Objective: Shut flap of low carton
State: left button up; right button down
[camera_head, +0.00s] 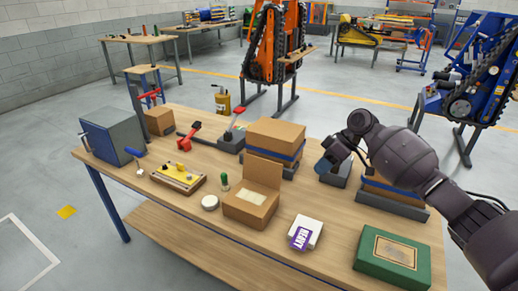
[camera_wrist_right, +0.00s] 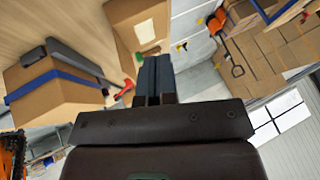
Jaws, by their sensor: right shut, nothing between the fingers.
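The low carton (camera_head: 248,208) stands on the workbench near its front edge, with its flap (camera_head: 263,173) raised upright at the back. A pale item shows inside the carton. In the right wrist view the carton (camera_wrist_right: 122,14) lies beyond the fingertips, partly cut off by the top edge. My right gripper (camera_head: 323,168) is above the bench, to the right of the carton and apart from it. Its fingers (camera_wrist_right: 155,65) are shut with nothing between them. My left gripper is not in view.
A taller carton with a blue band (camera_head: 276,138) stands behind the low carton. A white and purple box (camera_head: 305,234) and a green case (camera_head: 392,261) lie to its right. A white round tin (camera_head: 210,202) and a green-handled tool (camera_head: 225,181) are close on its left.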

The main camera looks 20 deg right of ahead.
aim_at(267, 173)
jog(key=i, duration=0.95)
